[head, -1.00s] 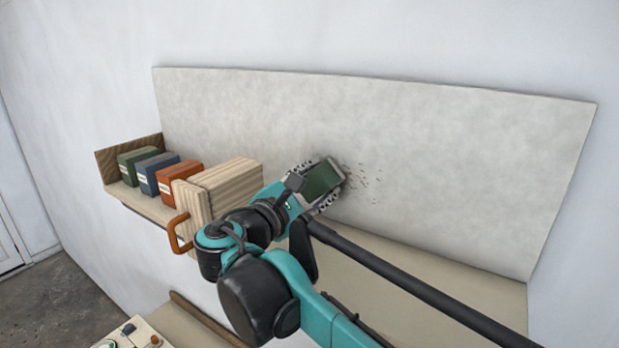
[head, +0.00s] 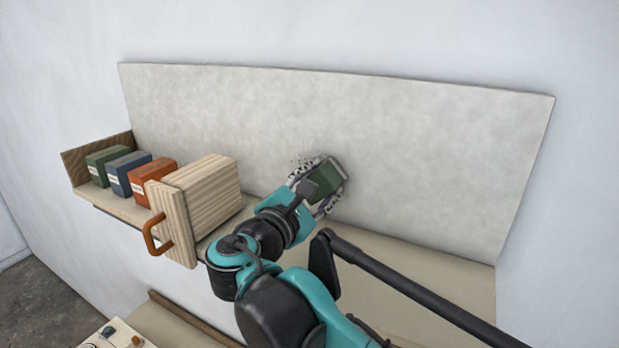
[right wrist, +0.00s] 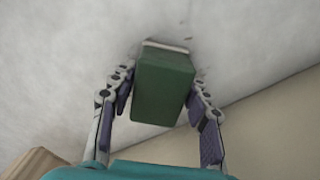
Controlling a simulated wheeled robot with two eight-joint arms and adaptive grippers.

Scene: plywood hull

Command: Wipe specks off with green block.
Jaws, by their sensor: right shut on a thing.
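The green block (head: 325,180) has a pale pad on its far face, seen in the right wrist view (right wrist: 165,90). My right gripper (head: 317,186) is shut on the block, one finger on each side. The block is held up at the grey mottled board (head: 430,150), low and near its middle, with the pad at or very near the surface. Dark specks (head: 304,158) show on the board just up and left of the block. Any specks behind the block and fingers are hidden. My left gripper is not in view.
A wooden box with an orange handle (head: 215,190) stands on the shelf left of my right arm. Green, blue and orange blocks (head: 152,182) stand in a row further left. A beige ledge (head: 420,255) runs below the board. The board's right side is clear.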

